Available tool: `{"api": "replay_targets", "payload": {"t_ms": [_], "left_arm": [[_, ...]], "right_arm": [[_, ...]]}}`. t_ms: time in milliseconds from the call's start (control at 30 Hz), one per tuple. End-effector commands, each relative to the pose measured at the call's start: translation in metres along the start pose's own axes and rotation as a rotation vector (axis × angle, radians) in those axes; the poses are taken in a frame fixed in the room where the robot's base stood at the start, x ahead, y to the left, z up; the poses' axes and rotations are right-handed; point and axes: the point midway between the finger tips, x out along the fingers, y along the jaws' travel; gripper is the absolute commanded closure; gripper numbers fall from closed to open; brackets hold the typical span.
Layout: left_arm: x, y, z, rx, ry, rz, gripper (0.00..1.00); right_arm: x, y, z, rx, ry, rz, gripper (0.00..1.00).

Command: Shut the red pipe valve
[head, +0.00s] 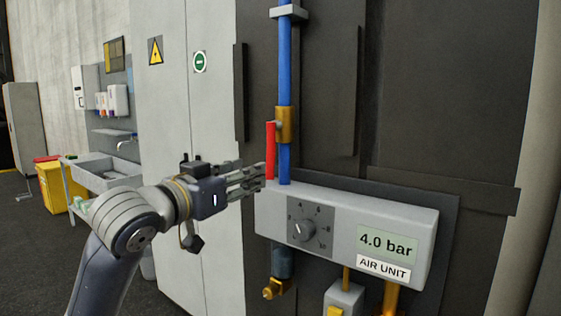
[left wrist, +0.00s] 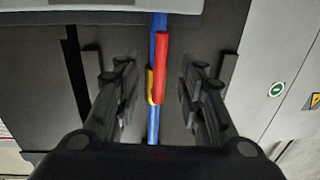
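The red valve handle (head: 270,150) hangs straight down beside the blue vertical pipe (head: 285,70), below its brass valve body (head: 285,125). My left gripper (head: 262,178) is at the lower end of the handle in the head view. In the left wrist view the red handle (left wrist: 161,68) and the brass body (left wrist: 151,88) show between the two spread fingers of my left gripper (left wrist: 158,85), with gaps on both sides. The left gripper is open and holds nothing. My right gripper is in neither view.
The grey air unit box (head: 345,230), with a dial (head: 304,230) and a "4.0 bar" display, juts out just below the handle. A grey cabinet (head: 185,120) stands to the left. A sink (head: 103,172) and a yellow bin (head: 52,187) are farther back.

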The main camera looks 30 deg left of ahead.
Motion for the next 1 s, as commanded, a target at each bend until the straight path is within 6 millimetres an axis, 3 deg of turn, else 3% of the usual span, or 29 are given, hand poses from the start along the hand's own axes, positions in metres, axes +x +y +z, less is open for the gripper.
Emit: {"api": "replay_targets", "payload": {"t_ms": [100,233,367,500,667,933,1000], "left_arm": [[0.021,0.001,-0.002,-0.002,-0.004,0.002,0.64],[0.047,0.001,-0.003,-0.003,-0.003,0.002,0.64],[0.070,0.001,-0.002,-0.004,-0.003,0.002,0.64],[0.088,0.000,-0.002,-0.003,-0.001,0.001,0.64],[0.097,0.000,0.000,0.000,0.000,0.000,0.64],[0.098,0.000,0.001,0.001,0.000,0.000,0.64],[0.098,0.000,0.001,0.001,0.000,0.000,0.80]], "right_arm": [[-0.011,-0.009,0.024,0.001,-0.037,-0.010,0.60],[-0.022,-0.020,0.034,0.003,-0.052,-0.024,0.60],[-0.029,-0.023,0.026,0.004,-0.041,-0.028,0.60],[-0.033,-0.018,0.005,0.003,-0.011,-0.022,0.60],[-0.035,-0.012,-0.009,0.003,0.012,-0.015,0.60],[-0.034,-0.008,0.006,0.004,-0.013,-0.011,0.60],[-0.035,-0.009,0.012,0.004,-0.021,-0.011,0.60]]}}
